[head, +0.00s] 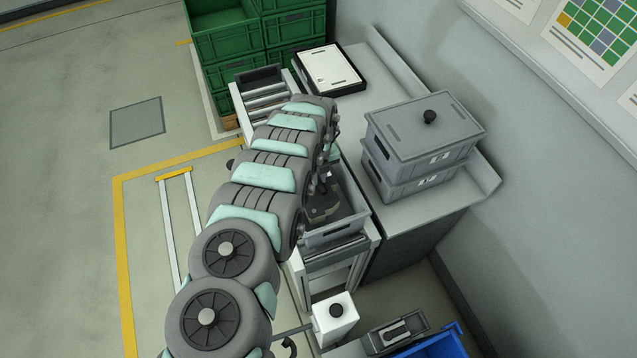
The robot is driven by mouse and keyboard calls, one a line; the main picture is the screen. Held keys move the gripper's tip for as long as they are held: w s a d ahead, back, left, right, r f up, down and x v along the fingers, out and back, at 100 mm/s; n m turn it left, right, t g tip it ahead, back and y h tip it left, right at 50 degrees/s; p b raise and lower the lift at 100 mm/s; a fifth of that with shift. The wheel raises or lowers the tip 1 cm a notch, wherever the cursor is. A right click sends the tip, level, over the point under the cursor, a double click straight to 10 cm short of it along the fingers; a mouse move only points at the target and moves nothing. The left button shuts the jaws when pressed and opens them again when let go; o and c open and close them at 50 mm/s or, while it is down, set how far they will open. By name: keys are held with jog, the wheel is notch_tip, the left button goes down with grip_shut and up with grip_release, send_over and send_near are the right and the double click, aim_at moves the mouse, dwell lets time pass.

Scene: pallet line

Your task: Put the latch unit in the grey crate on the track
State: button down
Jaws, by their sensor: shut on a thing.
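The grey crate (338,235) stands on the roller track (335,252), partly hidden behind my arm. My gripper (322,188) points down at the crate's opening, beside the arm, and is mostly hidden. It is shut on a dark grey block (322,211), which appears to be the latch unit. The block is in or just above the crate; I cannot tell whether it touches the crate floor.
Two stacked lidded grey crates (425,135) stand on the side bench, right of the track. A white-topped case (330,70) lies behind them. Green crates (225,40) stand at the back. A grey device (395,332) and a blue bin (440,346) are at the lower right.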

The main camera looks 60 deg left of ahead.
aim_at(319, 181)
jog(key=shift+f+b, duration=0.35)
jog(key=shift+f, duration=1.55)
jog(key=shift+f, duration=0.1)
jog(key=shift+f+b, duration=0.55)
jog(key=shift+b, duration=0.1)
jog(key=c, duration=1.4)
grip_release()
jog(key=shift+r+p, duration=0.8)
notch_tip(319, 181, up, 12)
jog(key=shift+f+b, duration=0.2)
jog(key=shift+b, duration=0.15)
